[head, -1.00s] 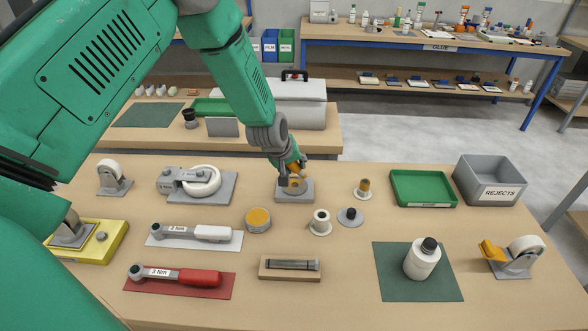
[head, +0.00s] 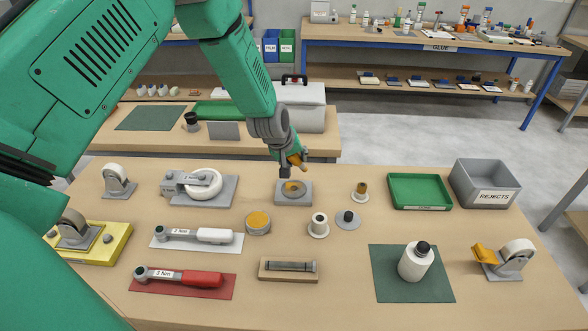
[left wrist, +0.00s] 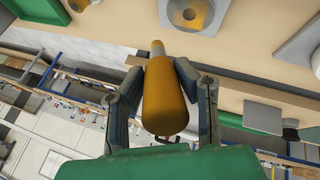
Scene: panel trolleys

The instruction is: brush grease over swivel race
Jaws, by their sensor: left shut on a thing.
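My left gripper (head: 292,164) is shut on a brush with an orange-brown handle (left wrist: 167,98). It holds the brush above the swivel race (head: 293,188), a round part on a grey square plate in the middle of the table. A yellowish patch, looking like grease, shows on the race. In the left wrist view the handle lies between both fingers, and part of a grey round piece on a plate (left wrist: 276,27) shows at the upper right. An open grease tin (head: 258,221) stands in front and to the left of the race. My right gripper is not in view.
Torque wrenches (head: 196,236) lie at the left front, with a caster fork (head: 200,186) behind them. A white bottle (head: 416,262) stands on a green mat. A green tray (head: 420,190) and the grey rejects bin (head: 487,184) are at the right.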

